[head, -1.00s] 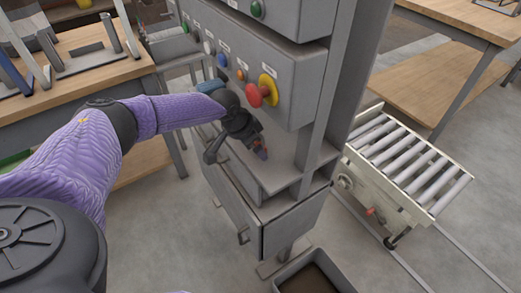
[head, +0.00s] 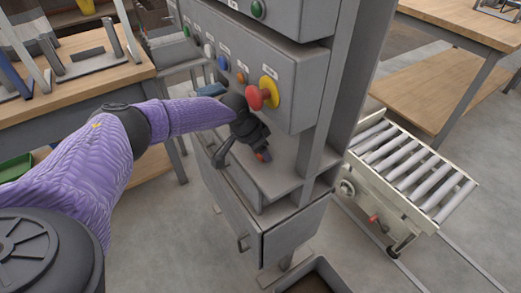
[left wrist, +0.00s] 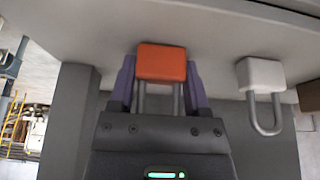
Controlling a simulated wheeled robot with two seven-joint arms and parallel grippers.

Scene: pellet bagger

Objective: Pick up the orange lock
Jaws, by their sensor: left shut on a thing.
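The orange lock (left wrist: 162,62) shows in the left wrist view, with its block-shaped body away from the gripper and its grey shackle running back between the fingers. My left gripper (left wrist: 165,85) is shut on it, one purple finger on each side. In the head view my left gripper (head: 262,155) is over the shelf of the grey machine, below the button panel, and only a small orange-red patch of the lock shows at its tip. I cannot tell whether the lock touches the shelf. My right gripper is not in view.
A white lock (left wrist: 262,75) lies to the right of the orange one in the left wrist view. The button panel (head: 245,65), with a red mushroom button (head: 262,97), overhangs the shelf (head: 285,178). A roller conveyor (head: 415,165) stands at the right.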

